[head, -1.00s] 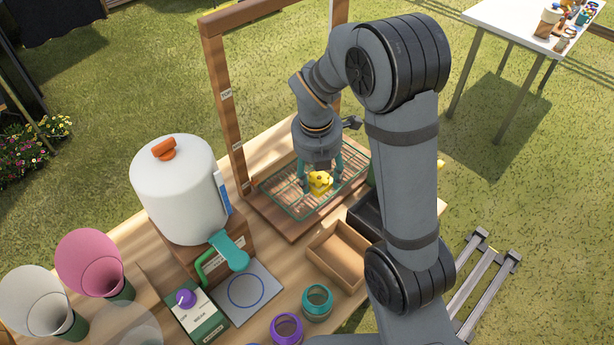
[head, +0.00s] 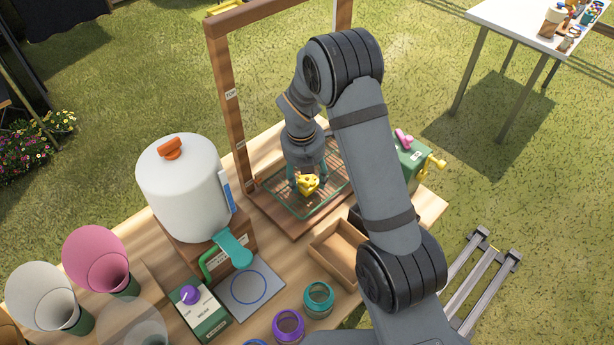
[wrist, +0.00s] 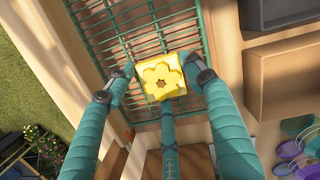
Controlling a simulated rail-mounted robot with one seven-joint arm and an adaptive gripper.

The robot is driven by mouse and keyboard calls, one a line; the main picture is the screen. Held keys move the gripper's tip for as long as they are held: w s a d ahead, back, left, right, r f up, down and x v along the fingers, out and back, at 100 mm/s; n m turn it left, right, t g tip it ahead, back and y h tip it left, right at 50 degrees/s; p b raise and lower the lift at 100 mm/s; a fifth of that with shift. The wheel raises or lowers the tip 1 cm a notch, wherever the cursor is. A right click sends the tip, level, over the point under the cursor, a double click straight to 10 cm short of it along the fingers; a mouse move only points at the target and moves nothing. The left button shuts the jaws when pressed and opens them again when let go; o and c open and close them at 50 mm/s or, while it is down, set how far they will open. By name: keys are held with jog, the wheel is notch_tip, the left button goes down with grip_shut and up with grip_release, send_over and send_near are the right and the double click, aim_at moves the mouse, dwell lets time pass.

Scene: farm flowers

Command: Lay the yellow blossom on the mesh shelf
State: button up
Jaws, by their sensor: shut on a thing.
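The yellow blossom (head: 307,184) is a yellow block with a raised flower shape, seen face-on in the wrist view (wrist: 160,80). My gripper (head: 308,180) is shut on it, with teal fingers on either side in the wrist view (wrist: 163,82). The green mesh shelf (head: 336,190) lies in a wooden base beneath the wooden frame. In the wrist view the mesh (wrist: 115,38) runs behind the blossom.
The wooden frame (head: 229,110) rises behind the shelf. A white dispenser (head: 185,190) stands at left. An open wooden tray (head: 336,255) is in front, with teal (head: 318,297) and purple (head: 288,326) jars nearby. A green box with a crank (head: 412,158) is at right.

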aim_at(305, 186)
jog(key=o, duration=1.1)
jog(key=shift+f, duration=0.1)
jog(key=shift+o, duration=0.5)
notch_tip(305, 186, up, 12)
jog(key=s, duration=0.1)
jog(key=shift+s+a+p, duration=0.3)
jog(key=shift+a+p, duration=0.05)
